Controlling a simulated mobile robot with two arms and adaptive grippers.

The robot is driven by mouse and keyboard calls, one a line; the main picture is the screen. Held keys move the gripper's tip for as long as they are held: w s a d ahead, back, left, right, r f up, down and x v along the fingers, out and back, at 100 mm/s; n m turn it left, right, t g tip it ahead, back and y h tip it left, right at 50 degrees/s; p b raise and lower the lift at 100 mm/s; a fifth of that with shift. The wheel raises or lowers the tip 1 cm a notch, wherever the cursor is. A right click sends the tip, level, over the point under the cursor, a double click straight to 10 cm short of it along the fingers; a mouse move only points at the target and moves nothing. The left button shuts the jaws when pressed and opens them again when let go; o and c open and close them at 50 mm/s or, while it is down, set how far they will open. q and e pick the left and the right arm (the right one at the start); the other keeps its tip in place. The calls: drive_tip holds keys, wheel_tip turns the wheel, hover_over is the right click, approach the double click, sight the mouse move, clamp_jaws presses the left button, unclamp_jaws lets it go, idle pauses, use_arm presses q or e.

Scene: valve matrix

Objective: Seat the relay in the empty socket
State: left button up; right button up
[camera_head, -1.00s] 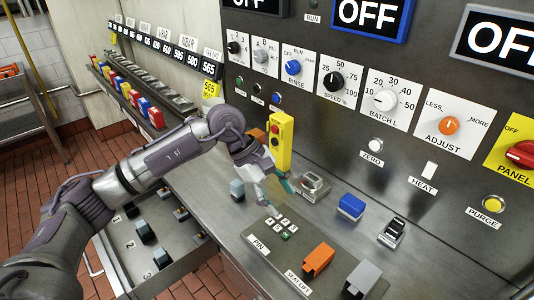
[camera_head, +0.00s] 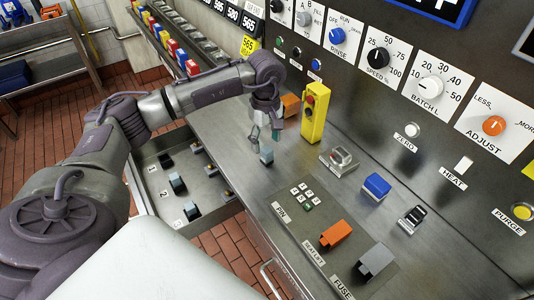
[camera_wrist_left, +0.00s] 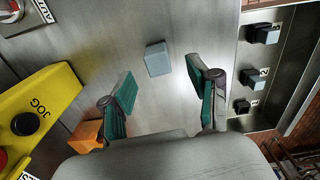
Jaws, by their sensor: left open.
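The relay, a small blue-grey block (camera_head: 267,157), stands on the steel counter. In the left wrist view it (camera_wrist_left: 157,58) lies ahead of and between the fingertips, touching neither. My left gripper (camera_head: 265,138) is open and points down just over the relay; its teal-padded fingers (camera_wrist_left: 162,82) are spread apart. The open drawer (camera_head: 208,210) holds numbered sockets: position 1 (camera_head: 166,160) looks dark, while positions 2 (camera_head: 177,183) and 3 (camera_head: 191,211) show blue-grey blocks. My right gripper is not in view.
A yellow control box (camera_head: 314,112) stands close right of the gripper, with an orange block (camera_head: 290,105) beside it. A keypad (camera_head: 306,197), an orange part (camera_head: 335,235) and a grey part (camera_head: 376,262) occupy the front right. Counter space between relay and keypad is clear.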

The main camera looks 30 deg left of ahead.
sight(267, 149)
use_arm(q)
wheel_tip(267, 149, down, 4)
drive_tip(key=shift+d+r+p, duration=0.1)
drive_tip(key=shift+p, duration=0.7)
drive_tip(key=shift+w+f, duration=0.1)
drive_tip(key=shift+f, duration=0.4)
clamp_jaws()
drive_tip(key=shift+r, duration=0.1)
